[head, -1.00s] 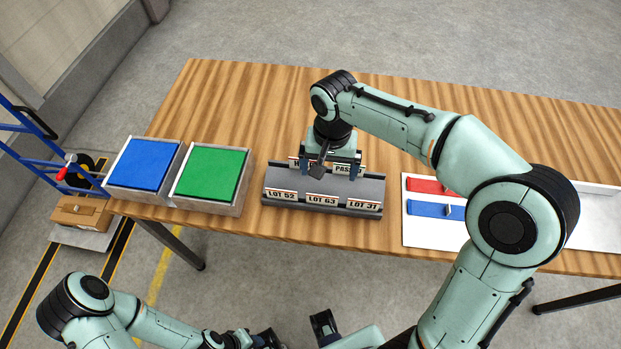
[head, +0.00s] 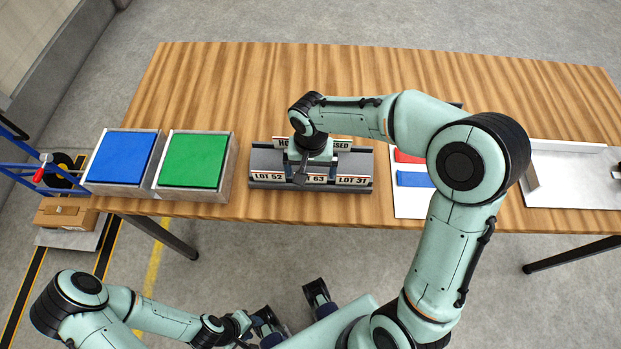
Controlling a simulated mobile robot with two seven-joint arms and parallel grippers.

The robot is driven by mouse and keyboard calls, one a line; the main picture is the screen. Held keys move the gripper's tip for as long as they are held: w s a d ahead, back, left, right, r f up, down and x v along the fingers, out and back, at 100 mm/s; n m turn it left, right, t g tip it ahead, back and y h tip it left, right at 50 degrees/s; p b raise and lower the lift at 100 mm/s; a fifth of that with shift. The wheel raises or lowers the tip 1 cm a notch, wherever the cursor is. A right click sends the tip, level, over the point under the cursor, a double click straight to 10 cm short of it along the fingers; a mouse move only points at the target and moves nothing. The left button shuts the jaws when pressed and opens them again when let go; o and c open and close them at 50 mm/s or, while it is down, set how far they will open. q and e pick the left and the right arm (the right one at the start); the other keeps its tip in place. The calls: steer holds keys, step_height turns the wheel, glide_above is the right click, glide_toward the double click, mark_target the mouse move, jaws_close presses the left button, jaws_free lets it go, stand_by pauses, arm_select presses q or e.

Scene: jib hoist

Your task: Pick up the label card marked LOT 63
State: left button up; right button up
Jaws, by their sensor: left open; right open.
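The LOT 63 label card (head: 318,179) stands in the middle of the front row of a grey card rack (head: 263,160). Its left part is hidden by my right gripper. The LOT 52 card (head: 267,176) is to its left and the LOT 31 card (head: 352,181) to its right. My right gripper (head: 306,178) points down over the rack at the LOT 63 card and is open; I cannot tell whether it touches the card. My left gripper (head: 292,308) is open and empty in front of the table, away from the rack.
Two cards stand in the rack's back row, partly hidden by my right gripper. Green (head: 194,160) and blue (head: 122,158) topped boxes are left of the rack. A white board with red (head: 408,157) and blue (head: 414,179) pieces is to the right. The table's back (head: 230,80) is clear.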

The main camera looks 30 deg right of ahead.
step_height(320, 180, down, 2)
steer(key=shift+w, duration=0.1)
steer(key=shift+c, duration=0.3)
steer(key=c, duration=0.7)
